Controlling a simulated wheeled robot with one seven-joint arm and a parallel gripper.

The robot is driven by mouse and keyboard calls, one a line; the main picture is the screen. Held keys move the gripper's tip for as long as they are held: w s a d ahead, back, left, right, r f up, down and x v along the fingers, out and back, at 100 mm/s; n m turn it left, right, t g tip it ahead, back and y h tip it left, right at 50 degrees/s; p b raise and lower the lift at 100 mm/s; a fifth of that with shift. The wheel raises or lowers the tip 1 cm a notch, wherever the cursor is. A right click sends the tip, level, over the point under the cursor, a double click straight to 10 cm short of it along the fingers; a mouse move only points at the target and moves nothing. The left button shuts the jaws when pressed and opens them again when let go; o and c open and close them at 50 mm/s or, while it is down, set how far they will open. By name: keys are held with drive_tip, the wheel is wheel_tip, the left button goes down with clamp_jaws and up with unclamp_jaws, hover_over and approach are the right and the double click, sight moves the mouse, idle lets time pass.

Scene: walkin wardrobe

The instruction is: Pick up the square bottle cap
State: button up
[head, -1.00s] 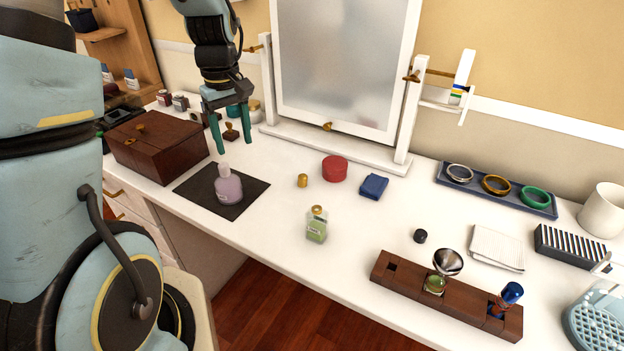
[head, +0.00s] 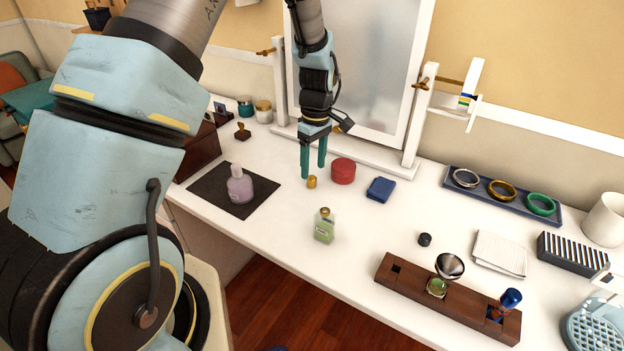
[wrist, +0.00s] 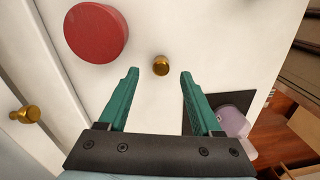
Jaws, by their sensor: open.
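A small gold cap (head: 312,182) stands on the white tabletop, left of and in front of a round red box. It also shows in the wrist view (wrist: 161,66), between and just beyond my fingertips. My gripper (head: 313,172) has its two green fingers spread and pointing down, close to the cap. In the wrist view my gripper (wrist: 160,73) is empty, with a gap on each side of the cap. A square green bottle (head: 324,228) with a gold neck stands nearer the front. A small black cap (head: 424,239) lies farther right.
The red box (head: 343,171) and a blue box (head: 380,189) stand right of the gold cap. A purple bottle (head: 240,188) stands on a dark mat (head: 216,190) to the left. The mirror (head: 350,75) is behind. A wooden rack (head: 405,282) lies at the front right.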

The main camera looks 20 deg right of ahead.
sight(312, 177)
drive_tip(key=shift+a+f+p, duration=0.2)
drive_tip(key=shift+f+p, duration=0.25)
drive_tip(key=shift+f, duration=1.4)
drive_tip(key=shift+c, duration=0.4)
clamp_jaws()
